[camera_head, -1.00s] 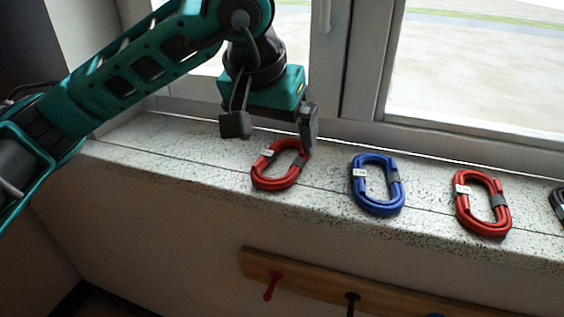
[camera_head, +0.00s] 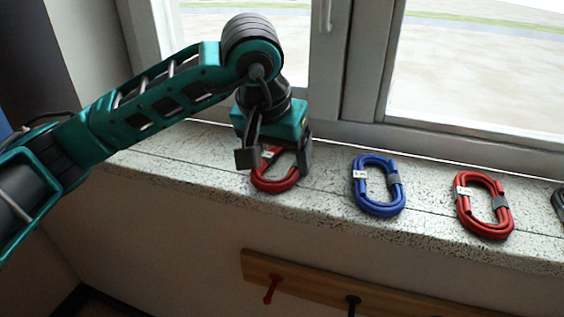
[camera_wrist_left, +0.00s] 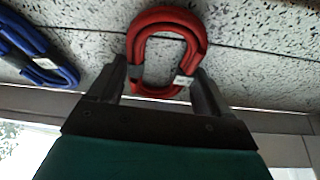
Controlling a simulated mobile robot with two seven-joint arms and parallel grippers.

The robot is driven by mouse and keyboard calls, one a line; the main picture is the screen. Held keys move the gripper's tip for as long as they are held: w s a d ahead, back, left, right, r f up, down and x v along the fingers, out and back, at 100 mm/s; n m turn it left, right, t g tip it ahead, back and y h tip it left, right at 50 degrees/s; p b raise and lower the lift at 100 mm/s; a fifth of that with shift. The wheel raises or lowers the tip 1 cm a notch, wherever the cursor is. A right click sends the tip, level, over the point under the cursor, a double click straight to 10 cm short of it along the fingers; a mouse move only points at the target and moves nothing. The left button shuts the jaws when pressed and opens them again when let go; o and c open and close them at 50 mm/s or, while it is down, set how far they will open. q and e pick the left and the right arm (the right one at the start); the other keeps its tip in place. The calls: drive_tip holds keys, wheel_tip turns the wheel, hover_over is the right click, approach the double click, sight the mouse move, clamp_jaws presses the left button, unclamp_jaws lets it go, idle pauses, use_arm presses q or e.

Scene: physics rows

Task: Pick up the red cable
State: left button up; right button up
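A coiled red cable (camera_head: 274,182) lies on the speckled sill at the left, under my left gripper (camera_head: 276,160). The gripper is open, with one finger on each side of the coil. In the left wrist view the same red cable (camera_wrist_left: 166,22) shows between the two fingers (camera_wrist_left: 160,82), its white tag near the right finger. I cannot tell whether the fingers touch it. A second coiled red cable (camera_head: 484,205) lies farther right on the sill, apart from the gripper. My right gripper is not in view.
A blue coiled cable (camera_head: 378,186) lies between the two red ones; it also shows in the left wrist view (camera_wrist_left: 36,50). A black cable (camera_head: 559,200) is cut off at the right edge. The window frame (camera_head: 366,70) stands behind the sill (camera_head: 330,205). A wooden hook rail (camera_head: 315,284) is below.

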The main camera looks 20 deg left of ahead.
use_arm(q)
drive_tip(key=c, duration=0.5)
wheel_tip(320, 180, up, 10)
drive_tip(key=shift+r+p, duration=0.1)
drive_tip(key=shift+p, duration=0.5)
